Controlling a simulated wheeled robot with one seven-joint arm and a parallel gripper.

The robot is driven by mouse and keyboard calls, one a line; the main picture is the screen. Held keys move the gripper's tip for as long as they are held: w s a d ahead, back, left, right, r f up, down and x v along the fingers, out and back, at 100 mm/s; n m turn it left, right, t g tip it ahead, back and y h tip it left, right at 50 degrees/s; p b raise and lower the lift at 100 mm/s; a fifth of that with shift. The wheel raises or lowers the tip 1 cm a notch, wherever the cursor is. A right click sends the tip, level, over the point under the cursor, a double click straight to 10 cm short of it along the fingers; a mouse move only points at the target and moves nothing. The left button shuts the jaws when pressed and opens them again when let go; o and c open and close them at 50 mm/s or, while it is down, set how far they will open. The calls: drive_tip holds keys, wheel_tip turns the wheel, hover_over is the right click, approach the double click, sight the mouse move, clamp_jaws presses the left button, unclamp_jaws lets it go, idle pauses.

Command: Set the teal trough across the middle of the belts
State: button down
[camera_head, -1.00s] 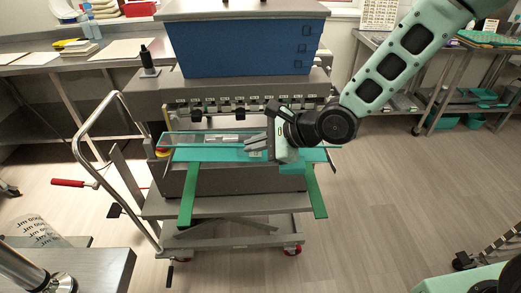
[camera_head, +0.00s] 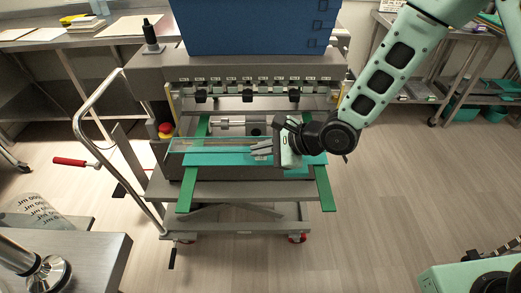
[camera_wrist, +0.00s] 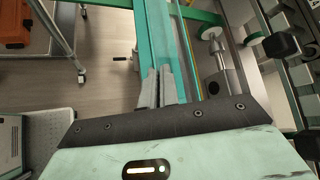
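The teal trough (camera_head: 222,159) is a long, narrow tray with a clear upper wall. It lies left to right over the two green belts (camera_head: 188,193) at the front of the machine. I cannot tell whether it touches them. My gripper (camera_head: 262,148) is at the trough's right part, with its grey fingers pointing left. In the wrist view the fingers (camera_wrist: 157,86) are close together on the trough's wall, and the trough (camera_wrist: 146,40) runs away from them. The right belt (camera_head: 325,192) sticks out in front below my gripper. The belts' middle parts are hidden under the trough.
The grey depositor (camera_head: 150,88) with its nozzle row and blue hopper (camera_head: 255,25) stands close behind. A red stop button (camera_head: 166,128) is by the trough's left end. A cart handle (camera_head: 88,108) rises at left.

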drive_tip(key=shift+f, duration=0.2)
drive_tip(key=c, duration=1.7)
unclamp_jaws()
drive_tip(key=shift+r, duration=0.15)
drive_tip(key=shift+d+r, duration=0.15)
drive_tip(key=shift+d, duration=0.1)
drive_tip(key=p+v, duration=0.1)
drive_tip(key=v, duration=1)
drive_tip(key=shift+s+r, duration=0.1)
drive_tip(key=shift+r, duration=0.05)
drive_tip(key=n, duration=0.1)
drive_tip(key=n+h, duration=0.1)
drive_tip(key=shift+s+d+n+h, duration=0.2)
drive_tip(key=shift+s+n+h, duration=0.1)
drive_tip(key=shift+s, duration=0.05)
drive_tip(key=s+d+r+n+g+h, duration=0.1)
drive_tip(key=s+r+n+h, duration=0.1)
drive_tip(key=s+n, duration=0.4)
drive_tip(key=s+r+n+g+h, duration=0.2)
drive_tip(key=s+r+n+h, duration=0.1)
drive_tip(key=s+n, duration=0.4)
drive_tip(key=s+d+r+n+g+h, duration=0.1)
drive_tip(key=s+r+n+h, duration=0.2)
drive_tip(key=s+n, duration=0.3)
drive_tip(key=shift+s+d+r+n+g, duration=0.1)
drive_tip(key=shift+s+d+n+g, duration=0.1)
drive_tip(key=shift+n, duration=0.25)
drive_tip(key=shift+s+d+r+n+g, duration=0.1)
drive_tip(key=shift+d+n+g, duration=0.1)
drive_tip(key=shift+n, duration=0.25)
